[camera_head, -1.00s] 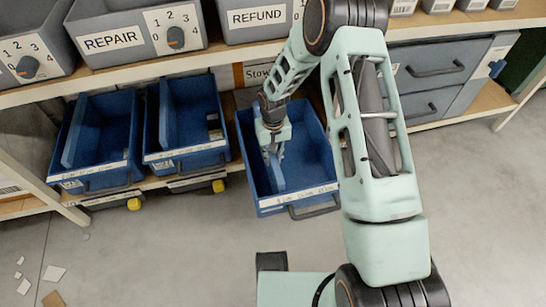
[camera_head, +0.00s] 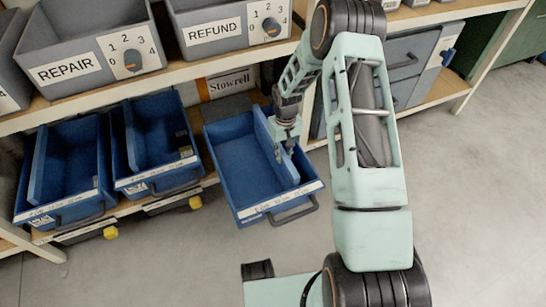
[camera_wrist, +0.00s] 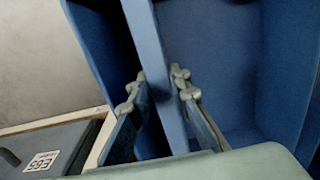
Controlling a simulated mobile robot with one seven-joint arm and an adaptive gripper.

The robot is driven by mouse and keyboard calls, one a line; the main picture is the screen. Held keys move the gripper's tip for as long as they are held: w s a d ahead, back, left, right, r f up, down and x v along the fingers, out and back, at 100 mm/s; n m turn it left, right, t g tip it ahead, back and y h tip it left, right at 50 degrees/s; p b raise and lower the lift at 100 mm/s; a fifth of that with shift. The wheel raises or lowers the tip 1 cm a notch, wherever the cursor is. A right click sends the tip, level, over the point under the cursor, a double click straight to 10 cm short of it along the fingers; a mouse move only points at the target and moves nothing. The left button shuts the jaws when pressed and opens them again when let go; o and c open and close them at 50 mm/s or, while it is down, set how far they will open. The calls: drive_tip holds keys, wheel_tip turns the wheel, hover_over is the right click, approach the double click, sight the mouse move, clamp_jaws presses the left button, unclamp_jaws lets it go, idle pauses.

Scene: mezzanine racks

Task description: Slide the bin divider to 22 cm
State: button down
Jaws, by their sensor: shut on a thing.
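The blue bin (camera_head: 228,165) in the middle is pulled out from the lower shelf. Its divider (camera_head: 289,172) is a blue upright panel running front to back, right of the bin's middle. A white scale strip (camera_head: 285,198) runs along the bin's front rim; its figures are too small to read. My gripper (camera_head: 286,152) reaches down into the bin at the divider. In the wrist view, my gripper's two fingers (camera_wrist: 158,90) lie on either side of the divider (camera_wrist: 148,40), shut on it. The divider's lower part is partly hidden by the fingers.
Two more blue bins with dividers (camera_head: 62,165) (camera_head: 150,145) stand to the left on the lower shelf. Grey bins marked REPAIR (camera_head: 85,65) and REFUND (camera_head: 215,30) sit on the shelf above. Grey drawers (camera_head: 405,70) are at the right. The floor in front is clear.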

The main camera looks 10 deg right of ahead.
drive_tip(key=shift+w+d, duration=0.1)
drive_tip(key=shift+d, duration=0.25)
drive_tip(key=c, duration=1.8)
unclamp_jaws()
wheel_tip(320, 180, up, 12)
drive_tip(key=shift+r, duration=0.1)
